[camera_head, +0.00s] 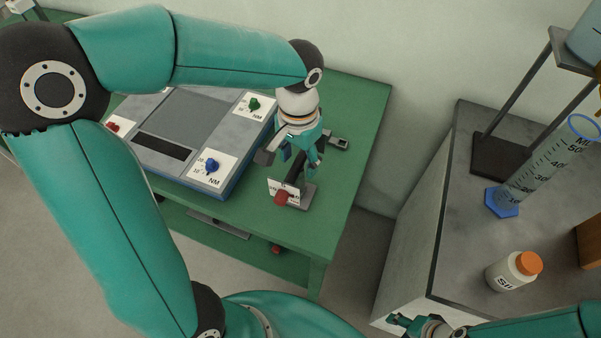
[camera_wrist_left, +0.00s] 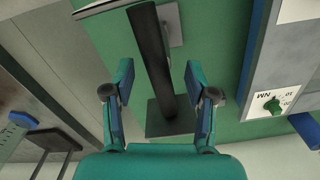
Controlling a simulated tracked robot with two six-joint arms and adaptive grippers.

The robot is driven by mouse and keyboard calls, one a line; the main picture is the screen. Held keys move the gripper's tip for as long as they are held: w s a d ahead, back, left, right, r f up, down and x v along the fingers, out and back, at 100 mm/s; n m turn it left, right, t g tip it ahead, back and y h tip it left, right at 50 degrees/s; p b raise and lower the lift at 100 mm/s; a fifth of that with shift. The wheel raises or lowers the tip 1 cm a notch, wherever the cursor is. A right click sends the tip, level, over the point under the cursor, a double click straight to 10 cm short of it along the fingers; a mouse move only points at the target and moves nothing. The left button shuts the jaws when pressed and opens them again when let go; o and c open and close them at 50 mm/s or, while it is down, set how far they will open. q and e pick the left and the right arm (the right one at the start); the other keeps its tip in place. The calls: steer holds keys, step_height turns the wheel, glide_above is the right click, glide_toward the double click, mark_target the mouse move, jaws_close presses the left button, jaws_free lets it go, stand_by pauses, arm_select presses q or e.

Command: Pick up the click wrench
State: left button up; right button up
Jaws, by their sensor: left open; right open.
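The click wrench (camera_wrist_left: 152,50) shows as a long dark bar in the left wrist view, running between the fingers of my left gripper (camera_wrist_left: 158,76). The fingers stand open on both sides of it, with gaps visible. In the head view my left gripper (camera_head: 300,160) points down over the right part of the green table and hides most of the wrench; a dark piece (camera_head: 296,176) shows below the fingers. A dark plate (camera_wrist_left: 168,122) lies at one end of the bar. My right gripper (camera_head: 408,323) is open and empty at the bottom, by the grey cabinet.
The green table (camera_head: 362,100) carries a grey-blue tester (camera_head: 198,115) with coloured knobs, left of my left gripper. A red knob (camera_head: 283,197) with a label stands close by. A measuring cylinder (camera_head: 540,165) and an orange-capped bottle (camera_head: 508,272) stand on the grey cabinet (camera_head: 455,235).

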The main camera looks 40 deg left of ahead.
arm_select(q)
steer(key=shift+s+d+f+p, duration=0.1)
steer(key=shift+f+p, duration=0.25)
steer(key=shift+f, duration=2.65)
jaws_close()
